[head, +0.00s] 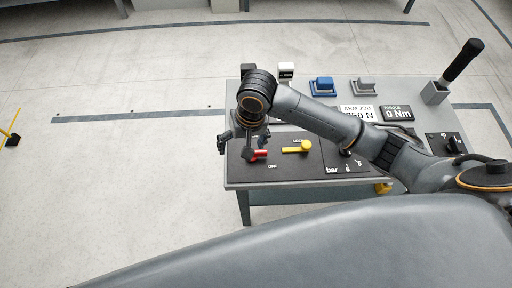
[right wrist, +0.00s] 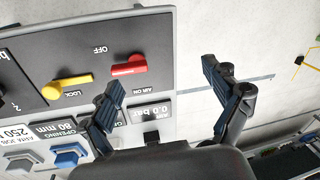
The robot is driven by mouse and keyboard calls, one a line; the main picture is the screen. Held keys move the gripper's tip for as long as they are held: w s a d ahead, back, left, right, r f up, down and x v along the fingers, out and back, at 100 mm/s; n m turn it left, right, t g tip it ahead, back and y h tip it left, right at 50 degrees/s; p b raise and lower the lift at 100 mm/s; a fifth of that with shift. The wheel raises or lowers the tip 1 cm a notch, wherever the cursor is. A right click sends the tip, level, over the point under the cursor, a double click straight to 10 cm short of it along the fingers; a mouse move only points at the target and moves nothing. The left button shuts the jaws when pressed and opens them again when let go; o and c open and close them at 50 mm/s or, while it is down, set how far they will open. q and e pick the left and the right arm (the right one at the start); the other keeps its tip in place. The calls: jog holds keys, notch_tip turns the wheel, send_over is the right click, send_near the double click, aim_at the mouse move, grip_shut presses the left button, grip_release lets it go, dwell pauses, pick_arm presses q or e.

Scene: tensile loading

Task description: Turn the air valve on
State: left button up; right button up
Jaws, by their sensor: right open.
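The red valve handle (head: 260,154) sits on the dark panel (head: 235,176) at the table's left end, partly hidden by my right gripper. In the right wrist view the red handle (right wrist: 129,67) lies flat between the words "OFF" and "AIR ON". My right gripper (head: 245,143) hangs over the left edge of the panel by the red handle. In the right wrist view its two fingers (right wrist: 163,80) are spread wide and empty, with the handle beyond them, nearer the left finger. My left gripper is not in view.
A yellow lock lever (head: 297,147) stands right of the red handle. Blue (head: 322,86) and grey (head: 364,87) blocks stand at the back. A black-handled tool (head: 461,60) stands upright at the right.

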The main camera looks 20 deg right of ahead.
aim_at(256, 154)
jog(key=w+d+r+m+h, duration=0.2)
jog(key=w+d+r+m, duration=0.1)
jog(key=d+r, duration=0.15)
jog(key=shift+g, duration=0.4)
jog(key=f, duration=0.7)
jog(key=f+p, duration=0.1)
jog(key=f, duration=0.6)
jog(key=shift+s+d+f, duration=0.15)
jog(key=shift+d+f, duration=0.05)
jog(key=shift+f, duration=0.1)
jog(key=c, duration=1.2)
